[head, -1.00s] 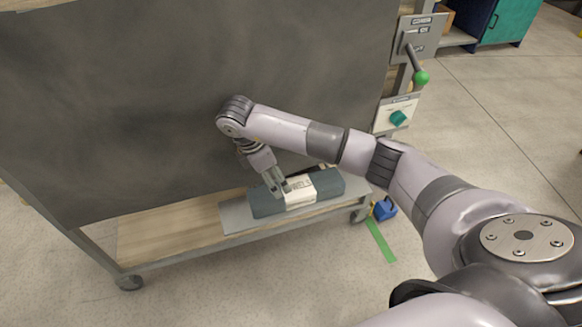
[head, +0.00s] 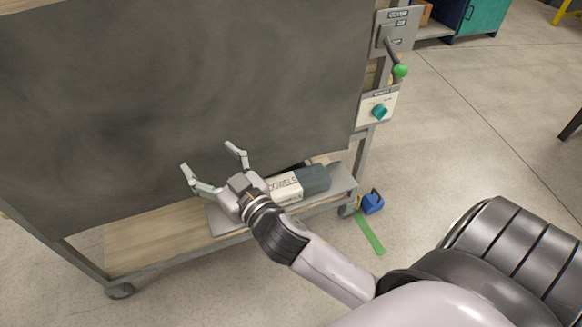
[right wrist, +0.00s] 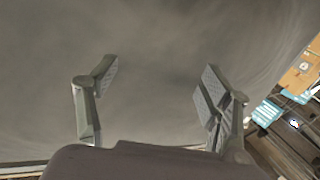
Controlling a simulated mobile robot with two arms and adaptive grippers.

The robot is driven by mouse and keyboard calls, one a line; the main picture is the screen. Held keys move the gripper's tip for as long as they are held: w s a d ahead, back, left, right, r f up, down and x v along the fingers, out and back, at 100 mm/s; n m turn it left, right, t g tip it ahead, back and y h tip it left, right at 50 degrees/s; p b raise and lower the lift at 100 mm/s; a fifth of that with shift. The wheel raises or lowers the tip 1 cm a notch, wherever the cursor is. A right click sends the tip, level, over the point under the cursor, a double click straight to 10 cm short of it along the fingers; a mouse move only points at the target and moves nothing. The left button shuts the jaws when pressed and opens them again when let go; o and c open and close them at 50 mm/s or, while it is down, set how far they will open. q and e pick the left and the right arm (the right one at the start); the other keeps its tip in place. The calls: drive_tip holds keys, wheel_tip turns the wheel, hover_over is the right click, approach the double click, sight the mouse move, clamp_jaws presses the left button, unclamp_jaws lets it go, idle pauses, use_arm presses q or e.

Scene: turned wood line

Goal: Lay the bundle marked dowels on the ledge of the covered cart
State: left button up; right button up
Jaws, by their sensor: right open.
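The bundle marked dowels (head: 314,180), dark with a white label band, lies on the grey ledge (head: 345,184) at the lower front of the covered cart. Its left part is hidden behind my right gripper. A dark grey cover (head: 190,80) hangs over the cart's front. My right gripper (head: 210,155) is open and empty, in front of the cover and above the left end of the ledge. In the right wrist view its spread fingers (right wrist: 158,95) have only the grey cover between them. My left gripper is not in view.
A panel with a green-knobbed lever (head: 400,70) and a teal dial (head: 380,111) is on the cart's right post. A blue tape measure (head: 372,202) and a green strip (head: 369,234) lie on the floor. Bare wooden shelf (head: 150,240) shows left of the ledge.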

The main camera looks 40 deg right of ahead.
drive_tip(key=s+d+f+m+g+h, duration=0.1)
drive_tip(key=s+d+f+g, duration=0.25)
drive_tip(key=f, duration=0.25)
drive_tip(key=s+d+f+g+h, duration=0.2)
drive_tip(key=s+f+g, duration=0.1)
drive_tip(key=s+f, duration=0.15)
drive_tip(key=s+f+g+y, duration=0.1)
drive_tip(key=s+f+g, duration=0.2)
drive_tip(key=s, duration=0.3)
drive_tip(key=s+f+n+g, duration=0.1)
drive_tip(key=s+f+g, duration=0.2)
drive_tip(key=s, duration=0.3)
drive_tip(key=shift+s+a+f+y, duration=0.15)
drive_tip(key=shift+a+f+y, duration=0.25)
drive_tip(key=shift+f, duration=0.4)
drive_tip(key=shift+c, duration=0.2)
